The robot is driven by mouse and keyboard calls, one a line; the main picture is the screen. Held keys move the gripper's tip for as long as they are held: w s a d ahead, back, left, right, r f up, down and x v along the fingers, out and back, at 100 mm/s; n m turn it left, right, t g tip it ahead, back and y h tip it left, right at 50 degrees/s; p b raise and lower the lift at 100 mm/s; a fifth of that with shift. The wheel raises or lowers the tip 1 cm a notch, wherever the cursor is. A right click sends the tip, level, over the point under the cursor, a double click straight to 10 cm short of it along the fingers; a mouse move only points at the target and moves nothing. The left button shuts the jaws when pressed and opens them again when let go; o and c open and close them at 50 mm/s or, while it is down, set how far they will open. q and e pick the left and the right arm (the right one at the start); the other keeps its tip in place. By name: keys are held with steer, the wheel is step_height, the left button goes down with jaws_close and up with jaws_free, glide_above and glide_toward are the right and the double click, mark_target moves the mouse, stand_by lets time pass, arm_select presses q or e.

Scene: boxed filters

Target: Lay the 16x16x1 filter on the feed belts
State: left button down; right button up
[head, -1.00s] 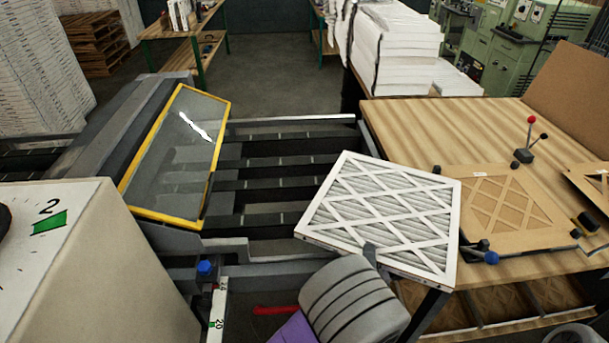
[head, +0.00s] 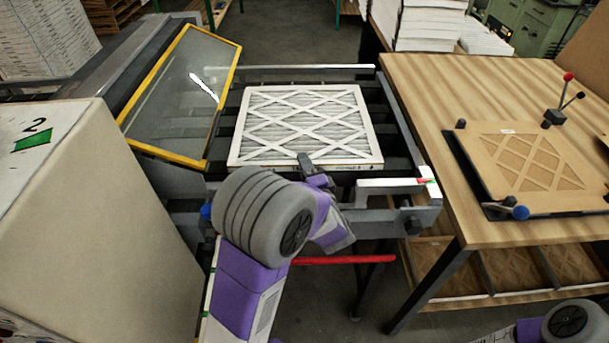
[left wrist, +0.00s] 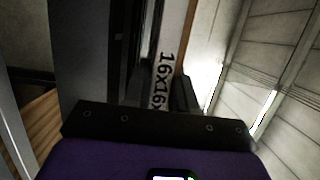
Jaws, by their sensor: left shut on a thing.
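The white-framed pleated filter (head: 305,125) lies roughly level over the dark feed belts (head: 229,131) in the head view. I cannot tell whether its underside touches them. My left gripper (head: 306,162) is shut on the filter's near edge. In the left wrist view, the white filter edge (left wrist: 167,65) with the print "16x16x" stands between the fingers of the left gripper (left wrist: 160,97). The rest of the print is hidden. My right gripper is out of view; only part of that arm shows at the lower right.
A yellow-framed clear guard (head: 180,95) stands tilted left of the filter. A wooden table (head: 440,90) on the right bears a brown fixture (head: 525,165) with lever knobs. A red bar (head: 345,260) lies below.

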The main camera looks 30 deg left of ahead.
arm_select(q)
steer(key=shift+f+b, duration=0.5)
steer(key=shift+f, duration=1.4)
steer(key=shift+f, duration=0.15)
steer(key=c, duration=0.9)
jaws_free()
steer(key=v, duration=1.2)
steer(key=shift+s, duration=0.1)
